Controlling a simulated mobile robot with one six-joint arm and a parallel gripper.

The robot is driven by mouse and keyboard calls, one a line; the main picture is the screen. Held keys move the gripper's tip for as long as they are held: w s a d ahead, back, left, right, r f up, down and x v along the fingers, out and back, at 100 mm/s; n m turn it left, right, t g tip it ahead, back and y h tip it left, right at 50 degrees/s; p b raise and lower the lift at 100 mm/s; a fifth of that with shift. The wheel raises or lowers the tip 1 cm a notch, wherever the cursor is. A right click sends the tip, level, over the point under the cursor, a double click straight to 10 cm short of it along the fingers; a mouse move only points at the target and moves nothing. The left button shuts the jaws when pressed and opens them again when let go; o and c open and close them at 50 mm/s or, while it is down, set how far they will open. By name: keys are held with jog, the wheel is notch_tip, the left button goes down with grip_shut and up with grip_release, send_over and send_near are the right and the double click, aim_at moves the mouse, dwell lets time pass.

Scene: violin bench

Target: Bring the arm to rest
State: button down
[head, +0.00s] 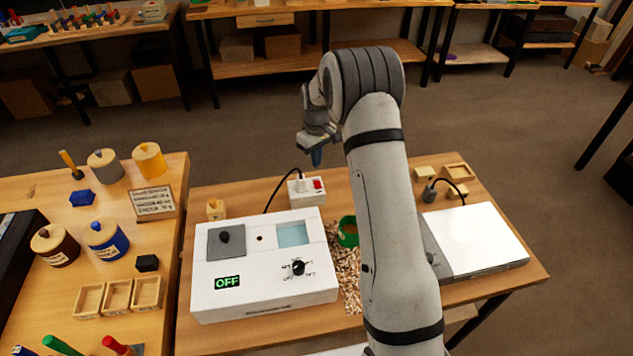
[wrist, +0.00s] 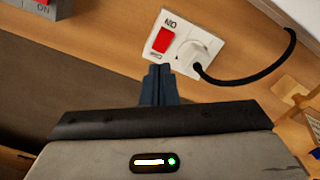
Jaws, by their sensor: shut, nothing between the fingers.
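My gripper (head: 316,157) is raised over the back edge of the bench in the head view, its fingers pointing down. The arm bends over at the top, and its pale links cover part of the bench. In the wrist view my gripper (wrist: 158,74) shows its dark fingertips together with nothing between them. The fingertips appear close below a white socket with a red switch (wrist: 163,40) in that view. In the head view the fingers are apart from the socket (head: 306,189), above and behind it.
A white box with an OFF display (head: 262,295) stands on the bench (head: 200,340). A green cup (head: 348,232) and wood shavings (head: 346,268) lie beside it. A white-topped device (head: 475,240) is at right. Jars and small trays (head: 118,297) fill the left bench.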

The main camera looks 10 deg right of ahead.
jog(key=shift+r, duration=0.1)
dwell(0.3)
jog(key=s+r+m+t, duration=0.2)
jog(key=s+r+m, duration=0.1)
jog(key=s+r, duration=1.45)
jog(key=s+r+m+t, duration=0.1)
jog(key=s+r+m, duration=0.1)
jog(key=s, duration=1.9)
jog(key=shift+r+m, duration=0.3)
jog(key=shift+m, duration=0.2)
